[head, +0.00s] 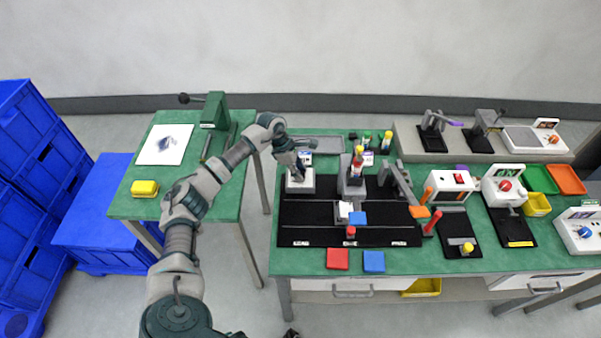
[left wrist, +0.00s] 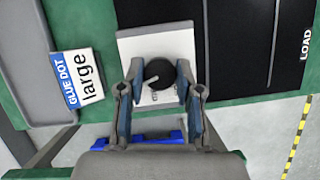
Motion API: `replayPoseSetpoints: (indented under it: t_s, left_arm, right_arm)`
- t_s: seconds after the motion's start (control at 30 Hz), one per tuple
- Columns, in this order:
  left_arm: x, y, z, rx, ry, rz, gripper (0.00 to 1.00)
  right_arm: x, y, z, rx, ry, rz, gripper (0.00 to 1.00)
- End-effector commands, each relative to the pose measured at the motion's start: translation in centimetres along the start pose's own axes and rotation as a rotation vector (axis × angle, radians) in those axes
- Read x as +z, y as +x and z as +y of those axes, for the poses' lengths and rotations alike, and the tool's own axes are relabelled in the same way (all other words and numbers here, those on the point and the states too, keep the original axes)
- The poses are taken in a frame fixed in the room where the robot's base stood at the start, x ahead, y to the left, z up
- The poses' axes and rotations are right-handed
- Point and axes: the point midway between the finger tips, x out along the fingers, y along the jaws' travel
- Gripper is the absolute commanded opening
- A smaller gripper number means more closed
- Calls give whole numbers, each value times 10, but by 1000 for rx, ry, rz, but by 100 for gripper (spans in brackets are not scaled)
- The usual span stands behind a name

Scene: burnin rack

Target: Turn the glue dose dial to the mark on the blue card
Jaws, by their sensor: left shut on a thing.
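The glue dose dial (left wrist: 157,72) is a black round knob with a white pointer line, on a light box (head: 300,186) at the bench's back left. In the left wrist view the pointer slants toward the lower left, and print on the box is partly hidden. My left gripper (head: 298,172) is over the box; in the wrist view its fingers (left wrist: 156,92) are shut on the dial from both sides. The card (left wrist: 78,78), white with a blue strip, reads "GLUE DOT large". A dark tip at the head view's bottom edge may be my right gripper (head: 290,333).
A black mat (head: 300,215) marked LOAD lies in front of the box. Coloured bottles (head: 387,141) and a grey post (head: 351,182) stand to the right. A grey tray (left wrist: 30,70) lies beyond the card. A green side table (head: 205,185) is at left, past a gap.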

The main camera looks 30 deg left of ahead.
Motion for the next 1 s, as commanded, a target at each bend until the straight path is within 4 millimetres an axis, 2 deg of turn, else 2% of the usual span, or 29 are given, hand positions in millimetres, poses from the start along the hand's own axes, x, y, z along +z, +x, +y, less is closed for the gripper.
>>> replayPoseSetpoints:
  t_s: [0.03, 0.5, 0.53, 0.6, 0.63, 1.0]
  left_arm:
    - [-5, 6, -2, -15, 4, 11, 0]
    - [-4, 4, -2, -18, 18, 10, 0]
    - [-4, 4, -2, -18, 18, 10, 37]
    - [-3, 4, -2, -17, 18, 9, 55]
    - [-3, 4, -2, -16, 18, 8, 59]
    - [0, -5, -1, -7, 20, 2, 59]
  right_arm:
    - [0, -1, 0, 0, 0, 1, 40]
    - [-2, -4, 0, 0, 1, 0, 40]
    - [-2, -4, 0, 0, 1, 0, 40]
    - [-2, -4, 0, 0, 0, 0, 40]
    - [-2, -4, 0, 0, 0, 0, 40]
    - [-1, -5, 1, 0, 1, 3, 40]
